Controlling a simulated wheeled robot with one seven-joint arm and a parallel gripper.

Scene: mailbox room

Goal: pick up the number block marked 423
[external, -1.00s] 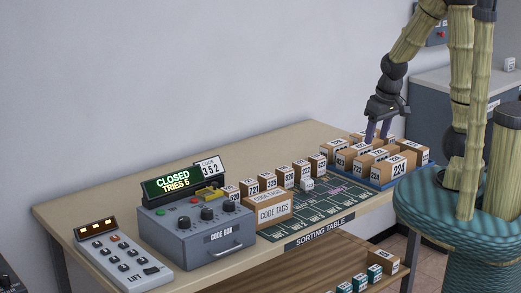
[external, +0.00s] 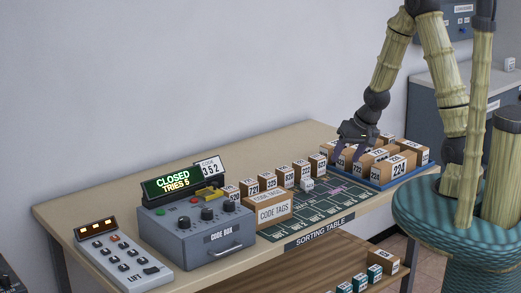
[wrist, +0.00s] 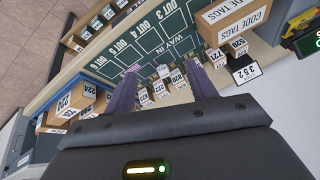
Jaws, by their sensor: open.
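A row of small brown number blocks (external: 285,177) stands along the back of the sorting table. Their labels are tiny; I cannot tell with certainty which one reads 423. The row also shows in the wrist view (wrist: 160,89), between and beyond the fingers. My gripper (external: 348,158) is open and points down, above the table at the right end of the row, beside the parcels. In the wrist view the two purple fingers of my gripper (wrist: 164,72) are spread with nothing held between them.
A blue tray (external: 402,181) with several numbered parcels, one marked 224, is at the right. The code tags box (external: 272,210) stands before the row's left end, with the code box (external: 208,235) left of it. A small white cube (external: 307,185) sits on the green mat (external: 322,207).

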